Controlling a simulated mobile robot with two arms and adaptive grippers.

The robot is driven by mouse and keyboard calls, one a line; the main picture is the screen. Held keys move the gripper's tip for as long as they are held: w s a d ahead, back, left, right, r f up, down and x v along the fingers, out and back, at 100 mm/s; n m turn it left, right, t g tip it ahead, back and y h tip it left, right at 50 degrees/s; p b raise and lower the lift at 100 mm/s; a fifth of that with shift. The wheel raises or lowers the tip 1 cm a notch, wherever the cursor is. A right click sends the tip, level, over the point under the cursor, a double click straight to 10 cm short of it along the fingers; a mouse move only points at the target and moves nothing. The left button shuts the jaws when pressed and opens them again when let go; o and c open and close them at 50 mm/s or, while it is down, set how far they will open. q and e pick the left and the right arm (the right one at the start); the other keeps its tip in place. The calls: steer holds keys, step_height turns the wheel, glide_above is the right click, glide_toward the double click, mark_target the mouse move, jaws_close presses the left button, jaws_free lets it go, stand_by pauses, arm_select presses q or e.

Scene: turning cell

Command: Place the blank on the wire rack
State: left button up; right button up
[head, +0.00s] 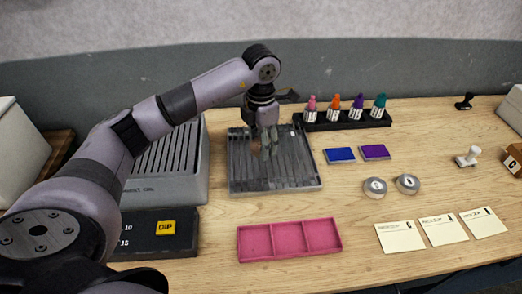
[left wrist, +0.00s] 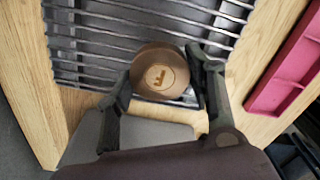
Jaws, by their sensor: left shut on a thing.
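The blank (left wrist: 160,75) is a round brown piece with a pale marked disc on its top, seen in the left wrist view. My left gripper (head: 268,145) is shut on it, one finger on each side; in the left wrist view the gripper (left wrist: 162,82) shows the blank between its fingers. The wire rack (head: 305,178) is a dark metal grid in the middle of the bench. The gripper and blank are over the rack, which also shows in the left wrist view (left wrist: 100,30). Whether the blank touches the wires I cannot tell. My right gripper is out of view.
A grey slatted box (head: 170,185) stands left of the rack. A pink three-part tray (head: 290,238) lies in front. A black holder (head: 345,122) with colored bottles stands behind right. Ink pads (head: 340,155), round tins (head: 375,187) and cards (head: 400,237) lie to the right.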

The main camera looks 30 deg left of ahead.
arm_select(q)
step_height(320, 180, down, 4)
steer(key=shift+r+p, duration=0.2)
steer(key=shift+p, duration=0.15)
steer(key=shift+f, duration=0.2)
steer(key=shift+f, duration=0.1)
steer(key=shift+f, duration=0.15)
steer(key=o, duration=1.3)
